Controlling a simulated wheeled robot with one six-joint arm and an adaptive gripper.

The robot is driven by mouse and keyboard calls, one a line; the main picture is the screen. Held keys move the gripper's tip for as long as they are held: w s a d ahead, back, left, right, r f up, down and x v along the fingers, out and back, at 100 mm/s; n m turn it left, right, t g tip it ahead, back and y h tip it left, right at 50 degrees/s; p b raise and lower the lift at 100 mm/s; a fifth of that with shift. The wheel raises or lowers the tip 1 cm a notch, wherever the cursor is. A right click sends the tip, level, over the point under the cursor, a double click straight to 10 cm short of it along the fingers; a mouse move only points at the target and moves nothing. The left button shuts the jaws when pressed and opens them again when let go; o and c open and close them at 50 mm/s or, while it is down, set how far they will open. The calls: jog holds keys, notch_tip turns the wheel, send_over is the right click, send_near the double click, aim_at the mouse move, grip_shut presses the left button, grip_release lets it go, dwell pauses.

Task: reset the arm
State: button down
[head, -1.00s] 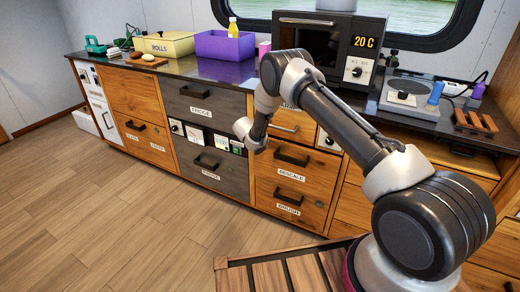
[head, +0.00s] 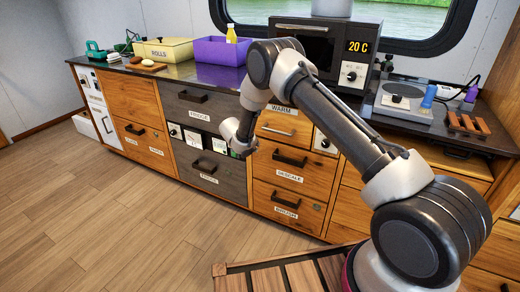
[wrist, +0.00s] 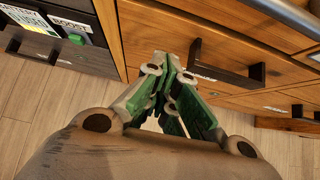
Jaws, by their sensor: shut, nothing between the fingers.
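My gripper shows in the wrist view (wrist: 172,120), with its green-padded fingers together and nothing between them. It points down toward the floor, in front of the wooden drawer fronts. In the head view my arm arches up and its wrist hangs down in front of the counter, near the grey fridge drawers (head: 205,112) and the wooden drawers. The fingers themselves are hard to make out in the head view.
A drawer handle (wrist: 228,62) is close to my gripper in the wrist view. The countertop holds a yellow rolls bin (head: 163,50), a purple bin (head: 218,50), an oven (head: 303,40) and a hot plate (head: 402,98). The wooden floor (head: 100,210) at left is clear.

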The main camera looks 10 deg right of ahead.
jog(key=s+d+r+m+g+h, duration=0.1)
jog(key=s+d+r+m+g, duration=0.2)
jog(key=s+d+r+m, duration=0.45)
jog(key=s+d+r+m+g+h, duration=0.1)
jog(key=s+d+r+m+g, duration=0.3)
jog(key=s, duration=0.6)
jog(key=s+d+r+m+t+y, duration=0.1)
jog(key=s+d+r+m+y, duration=0.1)
jog(key=s+r+m, duration=0.3)
jog(key=s+d+r+m+t+y, duration=0.2)
jog(key=s+r+m, duration=0.4)
jog(key=s+r, duration=0.8)
jog(key=s+d+r+m+t+y, duration=0.1)
jog(key=s+d+r+m+y, duration=0.2)
jog(key=s+r, duration=0.6)
jog(key=s+d+m, duration=0.2)
jog(key=s+m, duration=0.1)
jog(key=s, duration=0.5)
jog(key=shift+s+r+y, duration=0.2)
jog(key=shift+r+y, duration=0.1)
jog(key=shift+r, duration=0.1)
